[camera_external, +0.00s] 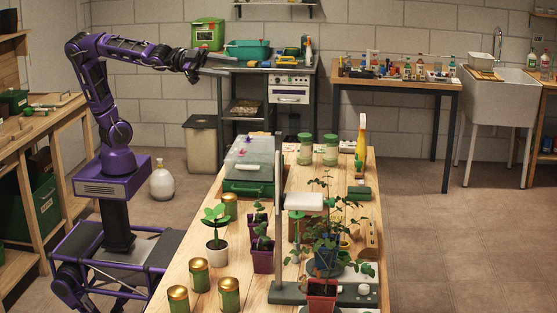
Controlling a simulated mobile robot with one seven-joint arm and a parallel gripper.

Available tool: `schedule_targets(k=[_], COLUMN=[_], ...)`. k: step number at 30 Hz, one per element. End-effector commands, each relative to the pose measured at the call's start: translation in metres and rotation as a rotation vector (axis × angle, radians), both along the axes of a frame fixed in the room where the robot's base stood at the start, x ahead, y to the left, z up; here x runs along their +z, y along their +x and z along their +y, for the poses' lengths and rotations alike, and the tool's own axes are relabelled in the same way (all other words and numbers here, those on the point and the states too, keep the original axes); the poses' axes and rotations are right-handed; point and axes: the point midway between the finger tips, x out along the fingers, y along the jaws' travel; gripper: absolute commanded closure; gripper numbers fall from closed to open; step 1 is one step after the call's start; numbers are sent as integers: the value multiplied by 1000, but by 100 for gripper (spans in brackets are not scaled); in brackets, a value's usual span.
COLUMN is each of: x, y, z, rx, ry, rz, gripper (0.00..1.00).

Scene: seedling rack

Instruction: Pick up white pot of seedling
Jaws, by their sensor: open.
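The white pot (217,250) stands upright on the near left part of the wooden table. A seedling (216,219) with broad green leaves grows from it. My gripper (199,66) is at the end of my raised purple arm, high above and behind the pot and well apart from it. The gripper is open, and I see nothing between its fingers.
Several gold-lidded cans (199,274) stand near the pot. Purple pots (262,258) with seedlings are to its right. A grey stand (289,293) and a leafy plant (327,221) are further right. A green case (249,187) lies behind. Bare wood (185,252) shows left of the pot.

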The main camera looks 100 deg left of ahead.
Motion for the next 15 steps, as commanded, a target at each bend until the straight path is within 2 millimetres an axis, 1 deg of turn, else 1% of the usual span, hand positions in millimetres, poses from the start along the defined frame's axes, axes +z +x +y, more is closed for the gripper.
schedule_targets(k=[1, 3, 5, 6, 8, 9, 11, 12, 14, 15], x=[10, 29, 47, 59, 81, 99, 126, 141, 161, 173], y=[5, 5, 4, 1, -4, -7, -12, -14, -15, -15], z=[-19, -47, -64, -74, -85, -87, -84, -79, -66, -57], rx=[-56, -138, -197, -236, -291, -326, -364, -383, -400, -407], ry=[-15, -37, -63, -83, -123, -162, -219, -254, -307, -343], rz=[-52, -128, -187, -227, -288, -334, -395, -426, -465, -485], gripper=[50, 50, 50, 50, 50, 50, 50, 50, 50, 50])
